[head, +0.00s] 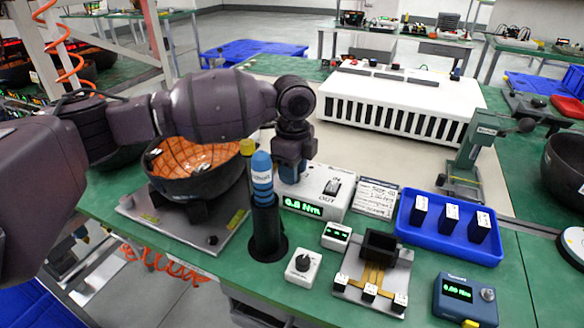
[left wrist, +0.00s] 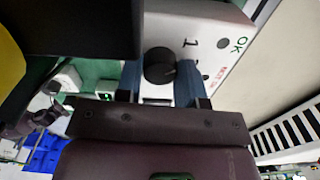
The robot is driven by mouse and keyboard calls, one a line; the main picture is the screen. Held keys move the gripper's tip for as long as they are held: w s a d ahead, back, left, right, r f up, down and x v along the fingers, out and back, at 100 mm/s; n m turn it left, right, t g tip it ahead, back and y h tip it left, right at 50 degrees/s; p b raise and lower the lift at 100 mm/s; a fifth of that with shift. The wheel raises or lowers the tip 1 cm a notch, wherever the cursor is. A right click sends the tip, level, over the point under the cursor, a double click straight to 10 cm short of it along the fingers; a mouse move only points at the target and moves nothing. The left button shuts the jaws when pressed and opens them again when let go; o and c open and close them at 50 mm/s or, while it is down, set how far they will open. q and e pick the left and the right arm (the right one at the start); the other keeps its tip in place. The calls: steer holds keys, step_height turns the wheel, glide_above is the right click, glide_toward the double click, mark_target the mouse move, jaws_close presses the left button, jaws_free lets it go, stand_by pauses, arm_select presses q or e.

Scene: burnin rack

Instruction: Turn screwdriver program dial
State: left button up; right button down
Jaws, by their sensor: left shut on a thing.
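A "1" and a green "OK" are printed beside the dial. The blue-handled screwdriver (head: 262,172) stands upright in a black holder in front of the box. My right gripper is not in view.
A black bowl with orange lining (head: 195,170) is left of the box. A white slotted rack (head: 400,100) stands behind.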

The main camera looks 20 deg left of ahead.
arm_select(q)
steer(key=shift+r+m+p, duration=0.2)
steer(key=shift+m+p, duration=0.15)
steer(key=shift+m, duration=0.35)
steer(key=shift+m+p, duration=0.5)
steer(key=shift+m, duration=0.6)
steer(key=shift+f+m+p, duration=0.25)
steer(key=shift+m+p, duration=0.15)
steer(key=shift+m, duration=1.3)
steer(key=o, duration=0.9)
